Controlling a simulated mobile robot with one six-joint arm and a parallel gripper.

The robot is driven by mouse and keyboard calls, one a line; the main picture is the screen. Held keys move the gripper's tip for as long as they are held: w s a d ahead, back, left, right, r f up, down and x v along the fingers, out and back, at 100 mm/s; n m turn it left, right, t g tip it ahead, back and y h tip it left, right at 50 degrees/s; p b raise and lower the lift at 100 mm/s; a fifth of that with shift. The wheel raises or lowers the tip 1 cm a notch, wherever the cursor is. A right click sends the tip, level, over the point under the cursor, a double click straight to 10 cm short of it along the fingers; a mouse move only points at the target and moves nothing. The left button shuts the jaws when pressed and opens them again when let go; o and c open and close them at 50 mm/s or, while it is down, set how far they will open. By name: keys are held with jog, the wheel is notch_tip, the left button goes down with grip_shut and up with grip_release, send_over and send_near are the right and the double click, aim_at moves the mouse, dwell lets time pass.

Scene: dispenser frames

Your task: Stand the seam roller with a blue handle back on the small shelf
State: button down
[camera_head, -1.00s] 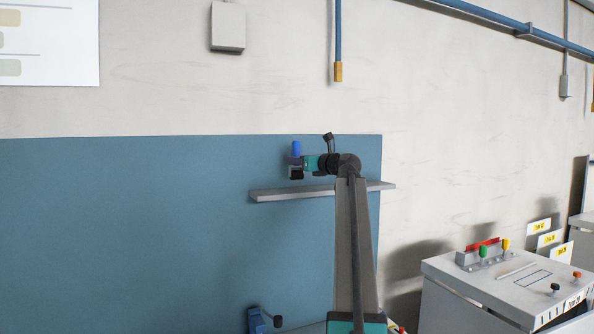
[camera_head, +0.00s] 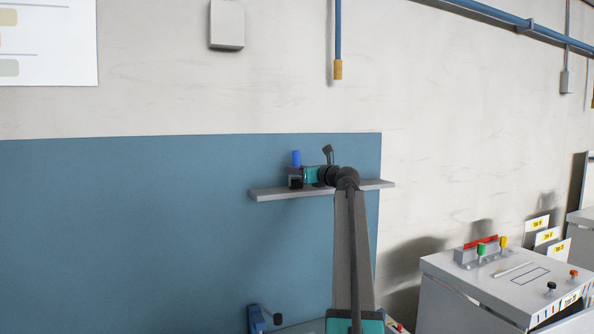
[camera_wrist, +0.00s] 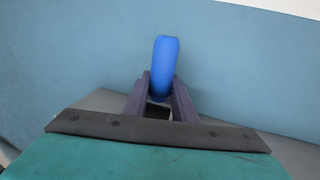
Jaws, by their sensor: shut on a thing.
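The seam roller with a blue handle (camera_head: 296,158) is upright in my gripper (camera_head: 295,172), at the small shelf (camera_head: 270,194) on the blue wall panel. In the wrist view the blue handle (camera_wrist: 163,68) rises between the two dark fingers of my gripper (camera_wrist: 160,95), which are shut on it. The roller's lower end is hidden by the gripper, so I cannot tell whether it touches the shelf. The gripper is just above the shelf's left part.
The shelf's left end and right end (camera_head: 378,184) look bare. A grey cabinet (camera_head: 470,280) with several coloured-handled tools stands at the lower right. A blue object (camera_head: 257,319) is low on the panel. The wall above the shelf is clear.

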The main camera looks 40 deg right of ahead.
jog(key=c, duration=1.5)
grip_release()
jog(key=shift+r, duration=0.2)
jog(key=shift+s+f, duration=0.2)
jog(key=shift+s, duration=0.05)
jog(key=s+b, duration=0.1)
jog(key=s, duration=0.2)
jog(key=s+a+b, duration=0.1)
jog(key=s+b, duration=0.1)
jog(key=s, duration=0.2)
jog(key=s+b, duration=0.1)
jog(key=s, duration=0.3)
jog(key=shift+s+a+r, duration=0.1)
jog(key=shift+s+a, duration=0.1)
jog(key=shift+a, duration=0.05)
